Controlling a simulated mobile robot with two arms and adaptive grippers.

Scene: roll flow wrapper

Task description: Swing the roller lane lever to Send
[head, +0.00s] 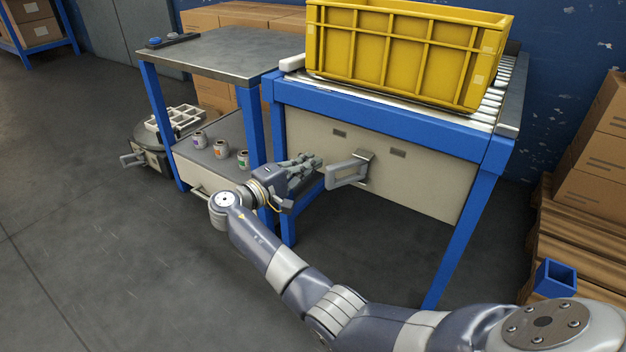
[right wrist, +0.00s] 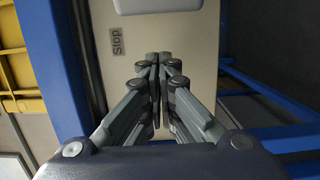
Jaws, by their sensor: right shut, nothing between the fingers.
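The grey lever (head: 346,174) juts out from the beige front panel (head: 420,180) under the roller lane (head: 492,103). Its handle points left from its mount. Two small dark labels sit on the panel above it, a left one (head: 339,133) and a right one (head: 398,153); their words are too small to read in the head view. My right gripper (head: 317,162) is shut and empty, just left of the lever handle and apart from it. In the right wrist view the shut fingertips (right wrist: 158,57) face the panel, near a "Stop" label (right wrist: 116,41); part of a pale grey piece (right wrist: 150,5), probably the lever, shows at the top edge.
A yellow crate (head: 405,55) stands on the rollers. Blue frame legs (head: 465,225) flank the panel. A metal-topped table (head: 215,55) stands left, with several small jars on its lower shelf (head: 205,150). Cardboard boxes (head: 590,150) are stacked right. The floor in front is open.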

